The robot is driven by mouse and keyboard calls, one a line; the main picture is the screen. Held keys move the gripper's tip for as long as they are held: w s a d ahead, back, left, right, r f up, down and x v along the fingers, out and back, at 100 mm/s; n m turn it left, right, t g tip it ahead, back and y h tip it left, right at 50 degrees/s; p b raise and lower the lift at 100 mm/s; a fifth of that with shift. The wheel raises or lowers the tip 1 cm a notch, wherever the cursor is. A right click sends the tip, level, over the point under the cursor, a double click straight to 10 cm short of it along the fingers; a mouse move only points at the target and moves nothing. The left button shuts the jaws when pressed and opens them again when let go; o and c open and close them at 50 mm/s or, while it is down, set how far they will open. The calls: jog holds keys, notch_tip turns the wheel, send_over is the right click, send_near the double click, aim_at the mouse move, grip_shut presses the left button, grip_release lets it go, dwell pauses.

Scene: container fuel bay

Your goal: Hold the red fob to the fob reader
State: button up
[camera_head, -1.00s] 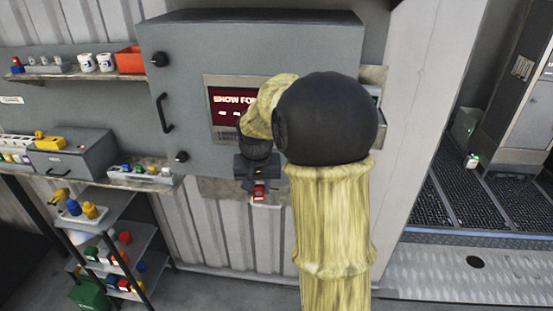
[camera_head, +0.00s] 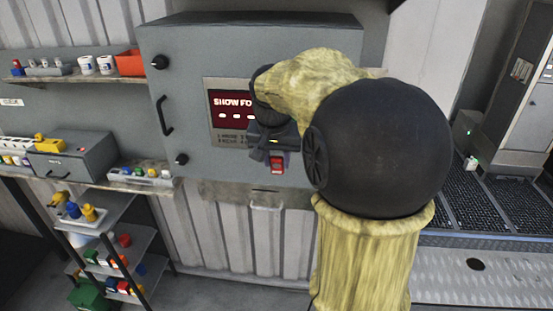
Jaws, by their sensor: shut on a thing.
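My gripper (camera_head: 268,156) is shut on the red fob (camera_head: 277,164), which hangs at its tip in front of the grey cabinet (camera_head: 186,97). The fob is red with a pale patch. A dark red screen (camera_head: 232,104) on the cabinet door reads "SHOW FO…", its right part hidden behind my arm. I cannot make out the fob reader; my arm covers the right side of the cabinet. Whether the fob touches the cabinet front cannot be told.
A narrow ledge (camera_head: 225,192) runs below the cabinet. Shelves with an orange bin (camera_head: 130,63), white cups and small bottles are at left, beside a grey box (camera_head: 72,157) and a rack (camera_head: 130,245). Metal grating (camera_head: 505,207) lies at right.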

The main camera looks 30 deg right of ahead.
jog(key=w+d+p, duration=0.3)
jog(key=w+d, duration=0.1)
jog(key=w, duration=0.3)
jog(key=shift+d+p, duration=0.3)
jog(key=shift+d, duration=0.1)
dwell(0.9)
jog(key=shift+s+a+b, duration=0.65)
jog(key=shift+s+a, duration=0.2)
jog(key=shift+s, duration=0.4)
jog(key=shift+s+a+b, duration=0.6)
jog(key=shift+s+a, duration=0.3)
jog(key=shift+s, duration=0.35)
jog(key=shift+s+a+b, duration=0.65)
jog(key=shift+s+a, duration=0.2)
jog(key=shift+s, duration=0.4)
